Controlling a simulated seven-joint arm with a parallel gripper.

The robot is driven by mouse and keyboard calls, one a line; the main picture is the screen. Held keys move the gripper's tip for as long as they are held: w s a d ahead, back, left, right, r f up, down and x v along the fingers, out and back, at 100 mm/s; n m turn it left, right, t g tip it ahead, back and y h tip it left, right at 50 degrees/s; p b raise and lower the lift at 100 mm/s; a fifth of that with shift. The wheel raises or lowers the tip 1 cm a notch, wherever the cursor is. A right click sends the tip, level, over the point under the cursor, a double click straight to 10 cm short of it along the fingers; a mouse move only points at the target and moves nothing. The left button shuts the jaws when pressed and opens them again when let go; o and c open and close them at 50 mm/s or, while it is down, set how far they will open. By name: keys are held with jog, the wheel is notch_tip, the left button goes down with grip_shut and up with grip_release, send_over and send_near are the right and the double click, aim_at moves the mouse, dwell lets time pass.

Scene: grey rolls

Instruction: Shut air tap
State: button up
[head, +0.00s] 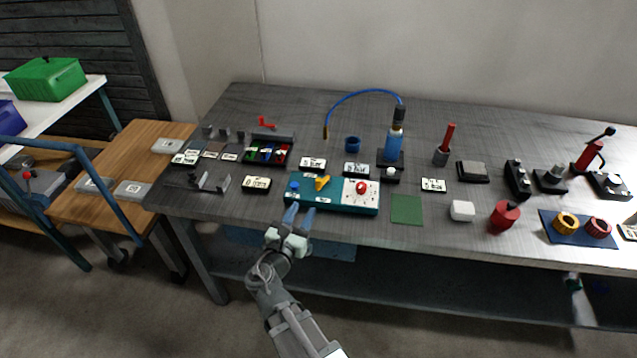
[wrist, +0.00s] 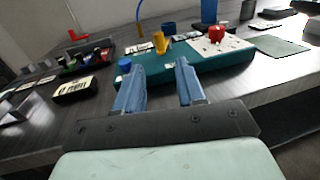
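A teal panel box (head: 335,207) stands at the front edge of the metal bench. It carries a blue knob (head: 294,186) at its left, a yellow lever (head: 322,183) in the middle and a red knob (head: 361,187) on a white plate at its right. Which of these is the air tap I cannot read from the labels. In the wrist view the blue knob (wrist: 125,64), yellow lever (wrist: 163,41) and red knob (wrist: 216,33) show beyond the fingers. My gripper (head: 299,215) is open and empty, its blue fingers in front of the box's left part, below the blue knob and yellow lever.
A black label block (head: 257,184) lies left of the box, and a green mat (head: 407,209) right of it. Behind stand a blue bottle (head: 394,145) with a curved blue hose (head: 352,94) and a blue cup (head: 353,144). Small parts crowd the bench's left.

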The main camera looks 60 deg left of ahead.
aim_at(318, 185)
jog(key=x, duration=1.2)
grip_shut()
